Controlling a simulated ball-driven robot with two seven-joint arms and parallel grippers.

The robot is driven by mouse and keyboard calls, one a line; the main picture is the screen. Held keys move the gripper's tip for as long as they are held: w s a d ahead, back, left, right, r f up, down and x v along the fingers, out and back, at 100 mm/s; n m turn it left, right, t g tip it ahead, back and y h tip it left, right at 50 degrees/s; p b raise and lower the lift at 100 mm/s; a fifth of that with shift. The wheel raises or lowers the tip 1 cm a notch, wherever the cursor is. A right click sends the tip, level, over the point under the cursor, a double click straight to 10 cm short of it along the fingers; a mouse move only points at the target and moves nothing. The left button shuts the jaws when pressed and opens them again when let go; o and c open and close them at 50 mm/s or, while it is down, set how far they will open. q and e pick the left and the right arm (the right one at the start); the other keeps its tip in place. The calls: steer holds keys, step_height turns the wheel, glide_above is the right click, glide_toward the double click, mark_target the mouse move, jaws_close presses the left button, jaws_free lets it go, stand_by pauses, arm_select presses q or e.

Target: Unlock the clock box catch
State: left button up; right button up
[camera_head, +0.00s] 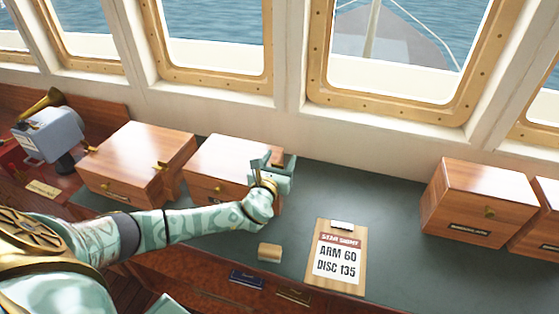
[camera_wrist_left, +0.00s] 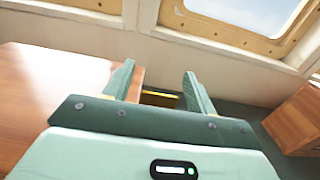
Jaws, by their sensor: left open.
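Several wooden boxes with small brass knobs stand on the bridge desk, and their labels are too small to read. My left gripper (camera_head: 273,162) is at the right end of the middle-left box (camera_head: 222,155), so it hides part of that end. In the left wrist view the gripper (camera_wrist_left: 158,70) is open, with two green fingers apart. A small brass bar (camera_wrist_left: 160,97) shows between and beyond the fingers, beside the box's edge (camera_wrist_left: 60,90). It may be the catch; I cannot tell if the fingers touch it.
Another wooden box (camera_head: 135,160) stands to the left, and a box (camera_head: 478,200) stands to the right. A notice board (camera_head: 337,258) reads "ARM 60, DISC 135". A small wooden block (camera_head: 270,252) lies near the front edge. The green desk top (camera_head: 385,215) is clear right of centre.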

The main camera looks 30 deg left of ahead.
arm_select(q)
steer(key=c, duration=1)
